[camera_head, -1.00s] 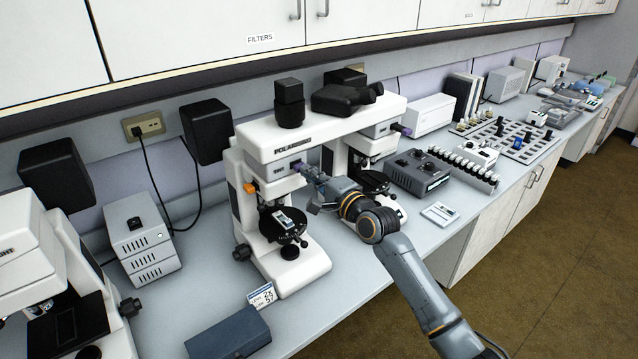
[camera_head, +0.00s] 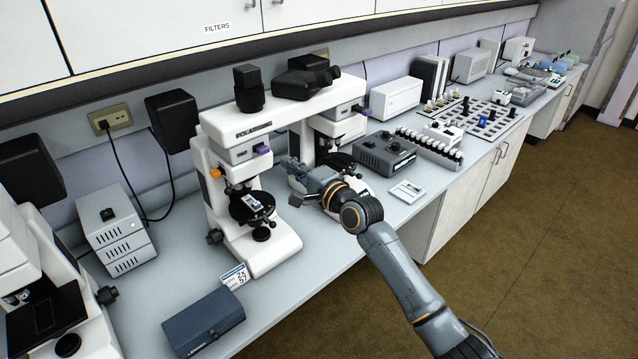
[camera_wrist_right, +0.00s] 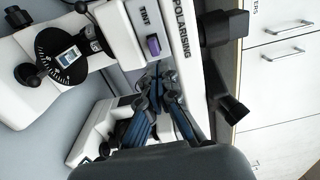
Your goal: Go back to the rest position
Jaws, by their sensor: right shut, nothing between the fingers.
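My right gripper (camera_head: 288,166) is shut and empty, in front of the white double microscope (camera_head: 262,250) between its two columns. It is to the right of a purple-ended slider (camera_head: 262,149) on the left head and apart from it. The right wrist view shows the shut blue-grey fingers (camera_wrist_right: 158,82) pointing at the microscope body, below the purple slider end (camera_wrist_right: 153,45) in that picture. A round black stage (camera_head: 240,212) with a slide on it (camera_head: 255,201) is left of the gripper. My left gripper is not in view.
A blue-grey case (camera_head: 203,322) and a number card (camera_head: 235,276) lie near the front edge. The floor (camera_head: 530,230) is clear.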

